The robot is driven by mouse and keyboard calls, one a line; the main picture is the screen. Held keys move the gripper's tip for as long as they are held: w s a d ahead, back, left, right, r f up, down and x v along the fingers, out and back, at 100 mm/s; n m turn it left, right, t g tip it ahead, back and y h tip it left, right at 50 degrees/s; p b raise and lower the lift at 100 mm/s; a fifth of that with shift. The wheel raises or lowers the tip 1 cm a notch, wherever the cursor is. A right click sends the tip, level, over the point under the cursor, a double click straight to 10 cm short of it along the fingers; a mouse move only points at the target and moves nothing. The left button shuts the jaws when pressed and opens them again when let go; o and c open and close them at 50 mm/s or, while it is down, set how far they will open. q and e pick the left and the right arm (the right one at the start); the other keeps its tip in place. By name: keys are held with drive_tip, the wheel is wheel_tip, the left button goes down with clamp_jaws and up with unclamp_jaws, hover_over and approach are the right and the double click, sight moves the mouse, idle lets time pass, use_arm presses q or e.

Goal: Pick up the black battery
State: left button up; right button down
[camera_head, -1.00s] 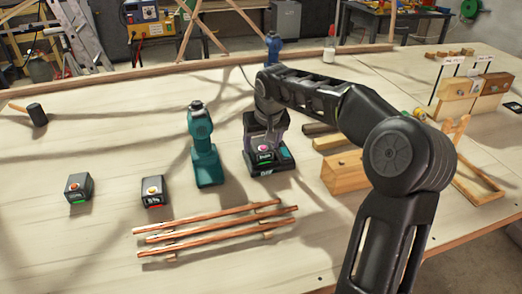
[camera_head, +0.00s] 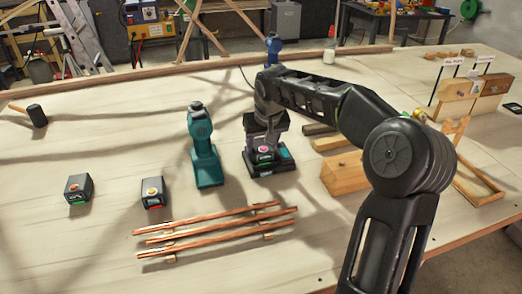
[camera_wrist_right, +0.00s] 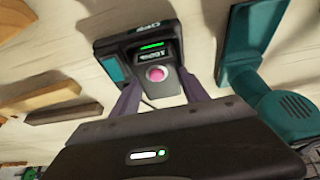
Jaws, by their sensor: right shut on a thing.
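A black battery (camera_head: 264,154) with a pink button and a green light sits at a black and teal base (camera_head: 286,160) on the workbench. My right gripper (camera_wrist_right: 162,90) comes down from above and is shut on this battery, with one finger on each side of it. In the right wrist view the battery (camera_wrist_right: 158,80) shows its pink button between the fingers, and the base (camera_wrist_right: 115,68) lies beyond it. I cannot tell whether the battery is clear of the base. Two other dark batteries stand to the left, one with a green light (camera_head: 78,189) and one with an orange button (camera_head: 153,192). My left gripper is out of view.
A teal drill-like tool (camera_head: 205,160) stands close left of the base. Copper-coloured rods (camera_head: 215,232) lie in front. Wooden blocks (camera_head: 343,172) lie just right of the base. A mallet (camera_head: 36,115) lies far left. The bench's left front is clear.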

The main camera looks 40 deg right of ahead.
sight(261, 146)
drive_tip(key=shift+r, duration=0.15)
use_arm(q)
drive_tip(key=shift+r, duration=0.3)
use_arm(e)
wheel_tip(261, 146, up, 10)
use_arm(q)
drive_tip(key=shift+p, duration=0.3)
idle(0.3)
